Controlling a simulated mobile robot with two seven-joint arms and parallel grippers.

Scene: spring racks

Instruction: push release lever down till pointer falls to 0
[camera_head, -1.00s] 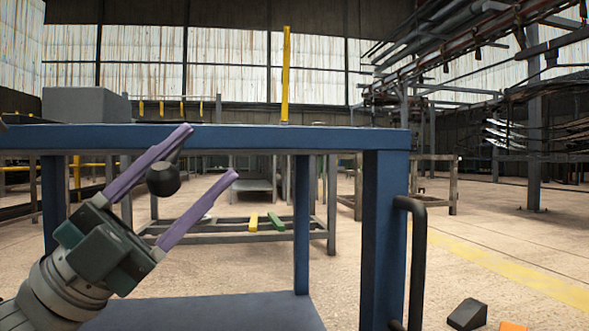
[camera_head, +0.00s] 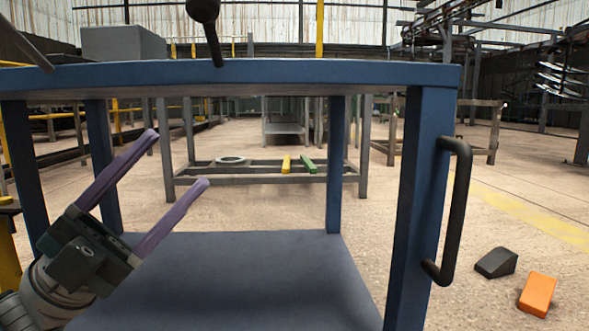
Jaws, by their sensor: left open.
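The release lever shows as a black ball knob (camera_head: 203,10) on a dark rod (camera_head: 214,45), standing up at the table's front edge and cut off by the top of the view. My left gripper (camera_head: 178,159) has two purple fingers, spread open with nothing between them. It is below the tabletop's front edge, lower than the knob and clear of it. I cannot make out a pointer or its 0 mark. My right gripper is not in view.
The blue table (camera_head: 300,74) spans the view, with a lower shelf (camera_head: 240,275) and a black side handle (camera_head: 457,210). A grey box (camera_head: 124,42) shows behind its top at left. Black (camera_head: 496,263) and orange (camera_head: 537,294) blocks lie on the floor at right.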

